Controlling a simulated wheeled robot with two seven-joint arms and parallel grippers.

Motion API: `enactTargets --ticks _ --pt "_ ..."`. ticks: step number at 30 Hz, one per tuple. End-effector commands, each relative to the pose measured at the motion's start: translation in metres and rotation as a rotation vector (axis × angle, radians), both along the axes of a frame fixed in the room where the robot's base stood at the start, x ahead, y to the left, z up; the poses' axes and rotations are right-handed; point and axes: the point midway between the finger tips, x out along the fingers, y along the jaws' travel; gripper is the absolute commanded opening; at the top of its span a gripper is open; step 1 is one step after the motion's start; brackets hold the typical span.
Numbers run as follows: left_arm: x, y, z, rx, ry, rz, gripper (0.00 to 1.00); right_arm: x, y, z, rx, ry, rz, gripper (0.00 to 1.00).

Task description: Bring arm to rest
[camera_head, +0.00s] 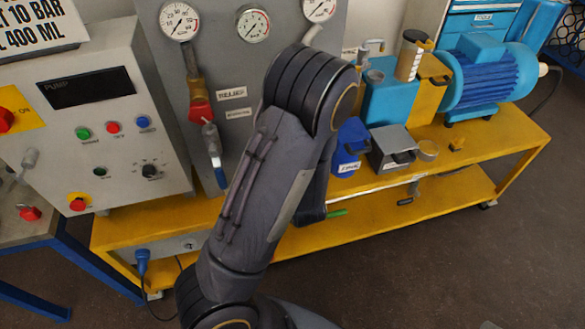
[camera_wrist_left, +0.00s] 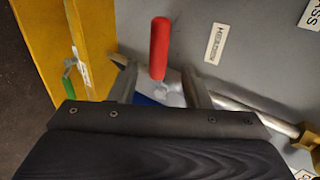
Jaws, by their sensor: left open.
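My dark grey arm (camera_head: 260,190) crosses the middle of the head view, bends at the top and drops in front of the panel. Its gripper is hidden there. In the left wrist view my left gripper (camera_wrist_left: 160,82) is open, with its two pale fingers spread. A valve lever with a red handle (camera_wrist_left: 159,48) shows between the fingers in the picture, its lower end at a silver fitting. Nothing is visibly clamped, and I cannot tell whether a finger touches it. My right gripper is in neither view.
A grey panel (camera_head: 232,110) with gauges and a control box (camera_head: 105,120) stand on a yellow bench (camera_head: 440,150). A red-and-blue-handled valve (camera_head: 207,130) hangs on the panel's front. A blue motor (camera_head: 487,75) sits at right. Dark floor (camera_head: 440,260) is clear in front.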

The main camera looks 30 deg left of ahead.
Motion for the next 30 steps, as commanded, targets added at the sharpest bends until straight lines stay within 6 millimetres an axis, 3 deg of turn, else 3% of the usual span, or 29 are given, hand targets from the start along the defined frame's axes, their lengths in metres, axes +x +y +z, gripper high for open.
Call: enactTargets --ticks 8,11,14,19,22,27,30 --pt "0.001 -0.001 0.0 -0.023 -0.008 0.004 0.43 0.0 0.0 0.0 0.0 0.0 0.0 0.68" --pt "0.003 -0.011 0.001 -0.154 -0.043 0.023 0.43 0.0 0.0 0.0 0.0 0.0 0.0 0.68" --pt "0.007 -0.034 0.01 -0.413 -0.108 0.059 0.43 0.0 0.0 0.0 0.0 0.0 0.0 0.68" --pt "0.003 -0.086 0.058 -0.942 -0.191 0.112 0.43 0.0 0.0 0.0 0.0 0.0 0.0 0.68" --pt "-0.014 -0.109 0.096 -1.185 -0.19 0.13 0.43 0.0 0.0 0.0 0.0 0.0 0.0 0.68" --pt "-0.066 -0.13 0.152 -1.442 -0.121 0.18 0.43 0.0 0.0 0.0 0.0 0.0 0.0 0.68" --pt "-0.105 -0.132 0.171 -1.496 -0.072 0.244 0.43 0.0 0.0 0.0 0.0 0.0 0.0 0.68"
